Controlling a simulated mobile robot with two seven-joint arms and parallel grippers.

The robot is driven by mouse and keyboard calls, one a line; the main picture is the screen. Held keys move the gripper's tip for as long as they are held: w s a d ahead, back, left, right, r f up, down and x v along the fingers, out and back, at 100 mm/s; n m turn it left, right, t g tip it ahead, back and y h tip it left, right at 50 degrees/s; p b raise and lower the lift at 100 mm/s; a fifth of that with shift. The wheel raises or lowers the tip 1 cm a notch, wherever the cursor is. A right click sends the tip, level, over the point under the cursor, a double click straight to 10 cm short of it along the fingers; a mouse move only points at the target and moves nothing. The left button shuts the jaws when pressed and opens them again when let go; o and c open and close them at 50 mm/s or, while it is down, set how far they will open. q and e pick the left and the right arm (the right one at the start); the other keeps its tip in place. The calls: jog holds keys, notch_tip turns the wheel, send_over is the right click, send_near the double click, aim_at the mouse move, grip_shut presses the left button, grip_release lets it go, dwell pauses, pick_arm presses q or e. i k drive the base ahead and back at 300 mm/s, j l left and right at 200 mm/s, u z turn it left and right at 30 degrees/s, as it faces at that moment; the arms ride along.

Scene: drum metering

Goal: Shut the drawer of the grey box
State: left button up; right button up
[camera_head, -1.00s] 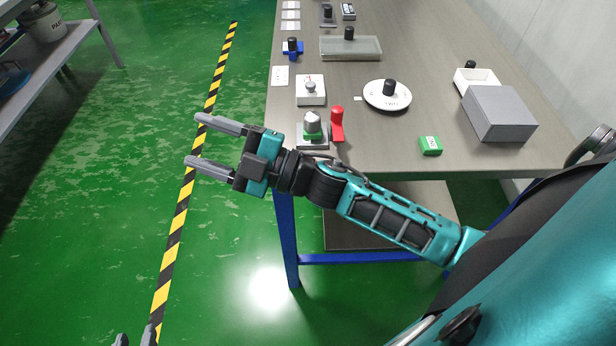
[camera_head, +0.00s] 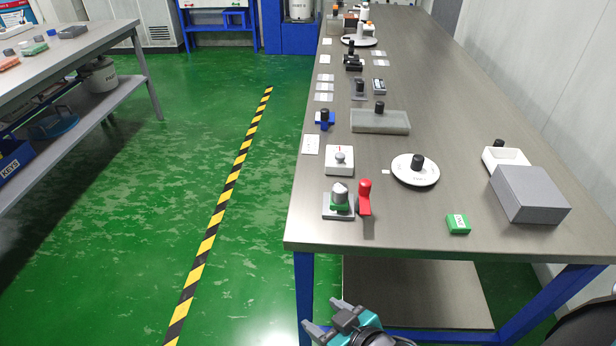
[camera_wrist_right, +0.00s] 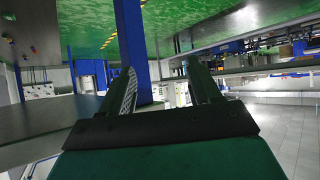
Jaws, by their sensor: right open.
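The grey box (camera_head: 530,194) stands at the right side of the workbench. Its white drawer (camera_head: 507,161) sticks out of the far-left side, open, with a black knob (camera_head: 498,144) at its outer end. My right gripper (camera_head: 322,314) is low in front of the bench's near edge, left of and well apart from the box. It is open and empty. Its two fingers also show spread in the right wrist view (camera_wrist_right: 160,85), where neither box nor drawer can be made out. My left gripper is not in view.
On the workbench (camera_head: 440,105), a green box (camera_head: 458,224), a round white dial (camera_head: 415,170) with a black knob, and a red-handled device (camera_head: 364,196) stand left of the grey box. Bare bench top lies between them. A wall runs along the right.

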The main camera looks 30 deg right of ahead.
aim_at(507, 162)
jog(key=z, duration=1.95)
jog(key=k+j+z, duration=0.1)
jog(key=z, duration=0.25)
